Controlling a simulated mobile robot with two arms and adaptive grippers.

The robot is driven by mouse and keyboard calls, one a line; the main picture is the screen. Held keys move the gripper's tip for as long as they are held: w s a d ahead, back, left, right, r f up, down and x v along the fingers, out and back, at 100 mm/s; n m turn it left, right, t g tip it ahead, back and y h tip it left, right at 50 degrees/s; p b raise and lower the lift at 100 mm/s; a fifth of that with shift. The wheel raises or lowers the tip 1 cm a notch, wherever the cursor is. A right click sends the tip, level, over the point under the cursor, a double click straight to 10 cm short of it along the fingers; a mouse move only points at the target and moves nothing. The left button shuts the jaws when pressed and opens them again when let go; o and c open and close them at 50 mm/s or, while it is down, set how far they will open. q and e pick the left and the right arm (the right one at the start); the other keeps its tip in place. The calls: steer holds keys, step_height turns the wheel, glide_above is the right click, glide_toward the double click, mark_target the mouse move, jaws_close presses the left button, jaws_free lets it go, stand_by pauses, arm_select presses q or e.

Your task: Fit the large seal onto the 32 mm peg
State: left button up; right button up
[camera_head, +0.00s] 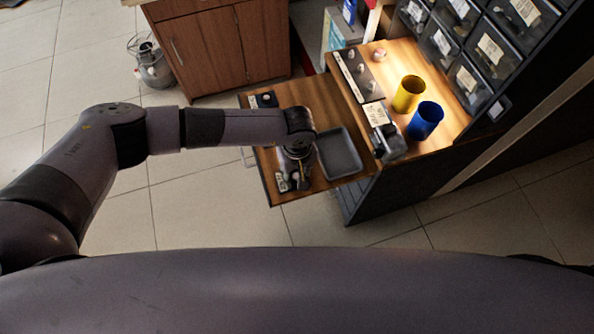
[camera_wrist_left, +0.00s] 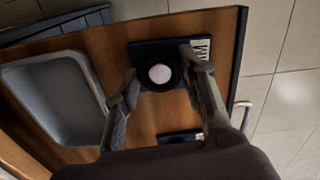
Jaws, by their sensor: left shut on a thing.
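My left gripper (camera_head: 296,178) is over the front of the wooden board, beside the grey tray. In the left wrist view its two fingers (camera_wrist_left: 159,72) are closed on the large seal (camera_wrist_left: 160,88), a black ring. A round white peg top (camera_wrist_left: 160,73) shows through the middle of the ring. The peg stands on a dark base plate (camera_wrist_left: 144,50) with a partly covered white label (camera_wrist_left: 202,48). From above, I cannot tell whether the seal is around the peg or held over it. In the head view my gripper hides most of this. My right gripper is not in view.
The grey tray (camera_head: 339,154) lies just right of my gripper. Another dark base plate (camera_head: 263,99) with a white peg sits at the board's far left corner. A yellow cup (camera_head: 408,94) and a blue cup (camera_head: 425,121) stand on the higher counter, below drawer bins.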

arm_select(q)
steer(key=o, duration=0.5)
steer(key=shift+r+p, duration=1.8)
steer(key=shift+r, duration=1)
steer(key=shift+r+p, duration=1.45)
steer(key=shift+r, duration=1.25)
